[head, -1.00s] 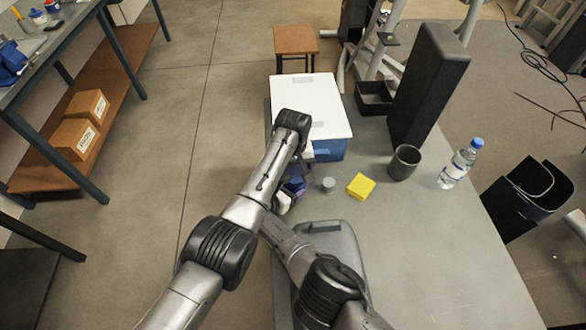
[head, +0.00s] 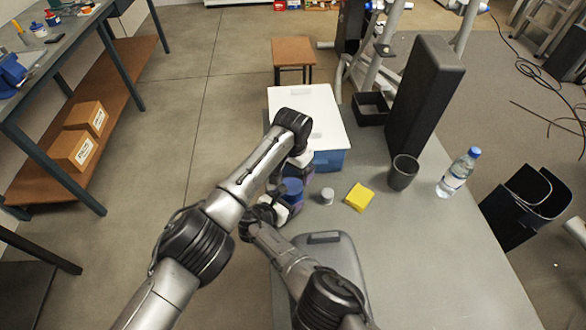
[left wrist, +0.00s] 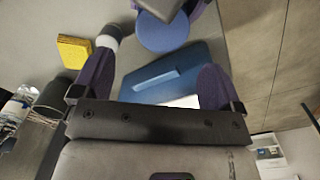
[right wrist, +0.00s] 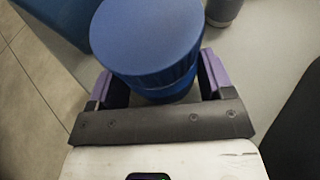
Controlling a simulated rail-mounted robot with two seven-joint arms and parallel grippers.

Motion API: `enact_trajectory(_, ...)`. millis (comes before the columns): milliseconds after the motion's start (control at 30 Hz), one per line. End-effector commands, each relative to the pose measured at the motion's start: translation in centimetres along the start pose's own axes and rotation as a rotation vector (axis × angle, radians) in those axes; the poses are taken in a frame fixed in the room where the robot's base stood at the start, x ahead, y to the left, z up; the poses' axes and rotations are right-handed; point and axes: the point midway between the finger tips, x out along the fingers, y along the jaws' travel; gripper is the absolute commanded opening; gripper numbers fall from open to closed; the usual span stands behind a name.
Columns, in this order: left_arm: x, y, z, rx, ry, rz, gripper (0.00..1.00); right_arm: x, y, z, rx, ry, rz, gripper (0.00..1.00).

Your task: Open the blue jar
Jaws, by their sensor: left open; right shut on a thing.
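The blue jar (head: 292,188) stands near the left table edge, partly hidden by my arms. In the right wrist view its wide blue lid (right wrist: 147,38) is on top of the jar body (right wrist: 165,92). My right gripper (right wrist: 157,82) is shut on the jar body below the lid; it also shows in the head view (head: 278,210). My left gripper (left wrist: 155,78) is open and empty, close to the jar from above, with the round blue lid (left wrist: 163,33) just beyond its fingertips in the left wrist view.
A blue box with a white lid (head: 300,104) stands behind the jar. The front right of the table (head: 440,260) is clear.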

Motion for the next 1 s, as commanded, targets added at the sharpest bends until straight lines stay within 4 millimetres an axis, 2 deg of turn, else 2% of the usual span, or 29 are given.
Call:
enact_trajectory(167,0.6,0.0,0.0,0.065,-0.002,0.0,0.92,0.0,0.0,-0.1,0.0,0.001,0.0,0.08)
enact_trajectory(267,1.6,0.0,0.1,0.073,-0.003,-0.001,0.92,0.0,0.0,-0.1,0.0,0.001,0.0,0.08)
enact_trajectory(500,5.5,0.1,0.2,0.072,-0.006,-0.002,0.92,0.0,0.0,-0.1,0.0,0.001,0.001,0.08)
enact_trajectory(1000,7.8,0.0,0.1,0.071,-0.001,-0.003,0.92,0.0,0.0,0.0,0.0,0.001,0.0,0.08)
